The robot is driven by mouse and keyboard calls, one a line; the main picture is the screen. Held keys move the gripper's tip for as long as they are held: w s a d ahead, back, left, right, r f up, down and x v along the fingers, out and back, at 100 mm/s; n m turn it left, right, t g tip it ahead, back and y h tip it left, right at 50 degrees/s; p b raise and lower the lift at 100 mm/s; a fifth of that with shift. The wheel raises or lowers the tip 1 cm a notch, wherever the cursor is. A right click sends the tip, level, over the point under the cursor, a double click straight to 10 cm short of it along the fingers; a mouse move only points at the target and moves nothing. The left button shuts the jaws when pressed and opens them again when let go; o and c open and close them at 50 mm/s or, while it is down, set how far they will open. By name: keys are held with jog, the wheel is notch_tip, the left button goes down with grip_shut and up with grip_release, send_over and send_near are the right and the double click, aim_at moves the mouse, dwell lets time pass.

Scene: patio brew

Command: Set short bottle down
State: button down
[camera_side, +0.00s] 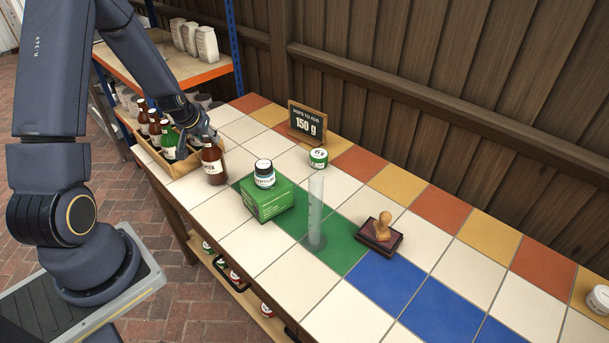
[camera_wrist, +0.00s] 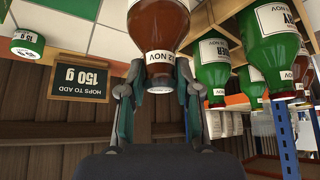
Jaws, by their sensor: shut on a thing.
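The short brown bottle (camera_side: 214,166) with a white label is upright over the pale tiles at the left end of the tiled table (camera_side: 262,238), beside the wooden crate (camera_side: 182,168). I cannot tell whether its base touches the tiles. My gripper (camera_side: 208,139) is shut on the bottle's neck, with the arm reaching in from the left.
A green box (camera_side: 267,201) with a jar (camera_side: 264,174), a clear cylinder (camera_side: 315,212) and a 150 g sign (camera_side: 308,123) stand to the right.

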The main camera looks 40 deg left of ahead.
jog(key=shift+f, duration=0.1)
jog(key=c, duration=0.8)
grip_release()
